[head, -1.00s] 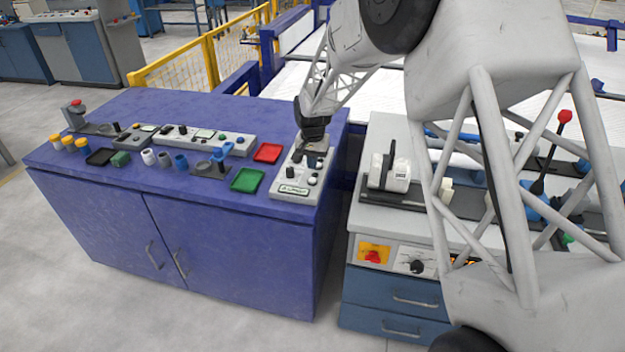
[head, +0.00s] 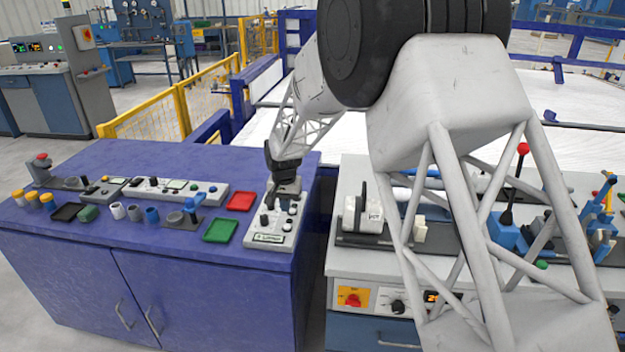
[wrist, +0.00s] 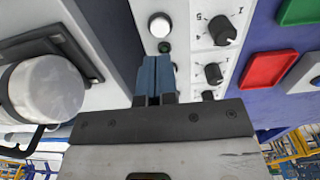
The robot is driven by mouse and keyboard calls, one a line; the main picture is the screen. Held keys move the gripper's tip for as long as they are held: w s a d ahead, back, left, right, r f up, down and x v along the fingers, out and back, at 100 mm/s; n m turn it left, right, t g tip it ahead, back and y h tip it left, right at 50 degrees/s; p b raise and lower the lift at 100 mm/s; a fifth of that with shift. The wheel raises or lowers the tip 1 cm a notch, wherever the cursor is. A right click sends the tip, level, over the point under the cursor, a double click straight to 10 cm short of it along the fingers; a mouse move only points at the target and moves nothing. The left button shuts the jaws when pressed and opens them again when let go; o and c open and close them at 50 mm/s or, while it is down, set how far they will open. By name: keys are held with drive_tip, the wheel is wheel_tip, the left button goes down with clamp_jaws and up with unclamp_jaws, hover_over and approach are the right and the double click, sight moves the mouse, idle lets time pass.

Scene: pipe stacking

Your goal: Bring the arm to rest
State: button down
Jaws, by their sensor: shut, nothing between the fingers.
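My gripper (head: 276,196) is over the grey control panel (head: 262,239) at the right end of the purple cabinet's top in the head view. In the wrist view its two blue-grey fingers (wrist: 154,62) are together with nothing between them. Black knobs and a white button (wrist: 160,25) of the panel lie beyond and beside the fingertips. I cannot tell whether the fingertips touch the panel. My arm reaches in from the right, and its links cover part of the grey bench.
The purple cabinet (head: 70,270) carries a red tray (head: 240,201), a green tray (head: 220,230), a black tray (head: 68,212) and several small pipe pieces. The grey bench (head: 345,258) with a white block (head: 362,214) stands to the right. A yellow fence (head: 150,118) stands behind.

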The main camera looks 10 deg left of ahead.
drive_tip(key=shift+d+r, duration=0.1)
drive_tip(key=s+d+r+t, duration=0.1)
drive_tip(key=s+d+r, duration=0.85)
drive_tip(key=d, duration=0.35)
drive_tip(key=s+d+r, duration=0.9)
drive_tip(key=d+r, duration=0.1)
drive_tip(key=d, duration=0.2)
drive_tip(key=s+d, duration=0.4)
drive_tip(key=s, duration=0.5)
drive_tip(key=s+d+t, duration=0.1)
drive_tip(key=s+d, duration=0.4)
drive_tip(key=s, duration=0.4)
drive_tip(key=s+d, duration=0.5)
drive_tip(key=s, duration=0.4)
drive_tip(key=shift+r+t, duration=0.3)
drive_tip(key=shift+r, duration=0.15)
drive_tip(key=c, duration=1.8)
unclamp_jaws()
